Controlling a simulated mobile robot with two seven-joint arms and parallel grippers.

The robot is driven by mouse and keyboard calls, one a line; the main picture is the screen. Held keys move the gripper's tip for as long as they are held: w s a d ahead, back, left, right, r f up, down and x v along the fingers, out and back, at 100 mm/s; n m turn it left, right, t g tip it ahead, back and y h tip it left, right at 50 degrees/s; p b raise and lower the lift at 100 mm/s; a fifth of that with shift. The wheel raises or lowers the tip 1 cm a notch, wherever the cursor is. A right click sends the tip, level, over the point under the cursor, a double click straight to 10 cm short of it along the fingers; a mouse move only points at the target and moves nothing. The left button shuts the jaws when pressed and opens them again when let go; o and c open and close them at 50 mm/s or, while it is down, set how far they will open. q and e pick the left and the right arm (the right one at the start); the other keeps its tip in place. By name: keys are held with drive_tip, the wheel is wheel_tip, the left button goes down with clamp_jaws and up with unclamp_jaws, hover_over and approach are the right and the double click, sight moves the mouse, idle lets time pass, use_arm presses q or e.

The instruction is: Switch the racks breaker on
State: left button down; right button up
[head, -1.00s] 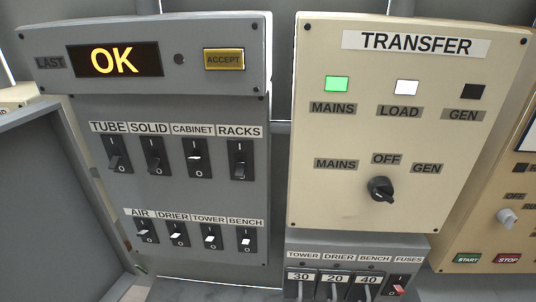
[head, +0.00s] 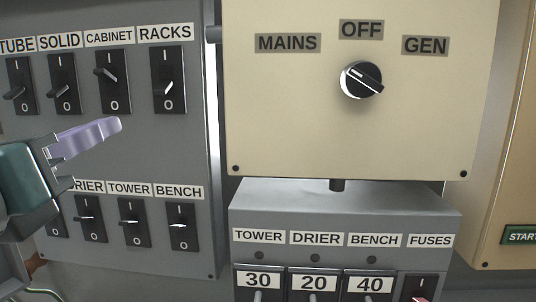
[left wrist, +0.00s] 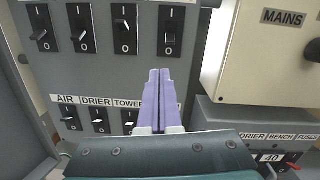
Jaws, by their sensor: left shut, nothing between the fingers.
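The racks breaker (head: 169,80) is the rightmost black switch in the upper row of the grey panel, under the RACKS label (head: 166,32). Its lever sits low, toward the O. It also shows at the top of the left wrist view (left wrist: 171,32), lever low there too. My left gripper (head: 118,125) is shut and empty, its purple fingers together. In the head view its tips are below and left of the racks breaker. In the left wrist view the tips (left wrist: 159,73) lie just below that switch, apart from it in the picture. My right gripper is not in view.
The cabinet breaker (head: 113,78) is close on the left, its lever raised. A lower row holds the bench breaker (head: 179,222) and others. The cream transfer box (head: 300,120) with a knob (head: 361,80) and the fuse box (head: 345,208) stand to the right.

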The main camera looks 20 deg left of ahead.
sight(163, 88)
use_arm(q)
drive_tip(key=shift+w+d+m+t+h, duration=0.35)
drive_tip(key=shift+d+m, duration=0.25)
drive_tip(key=shift+m, duration=0.5)
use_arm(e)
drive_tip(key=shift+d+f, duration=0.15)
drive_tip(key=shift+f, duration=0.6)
use_arm(q)
drive_tip(key=p+x, duration=0.2)
drive_tip(key=x, duration=0.7)
drive_tip(key=shift+w+a, duration=0.1)
drive_tip(key=shift+w, duration=0.35)
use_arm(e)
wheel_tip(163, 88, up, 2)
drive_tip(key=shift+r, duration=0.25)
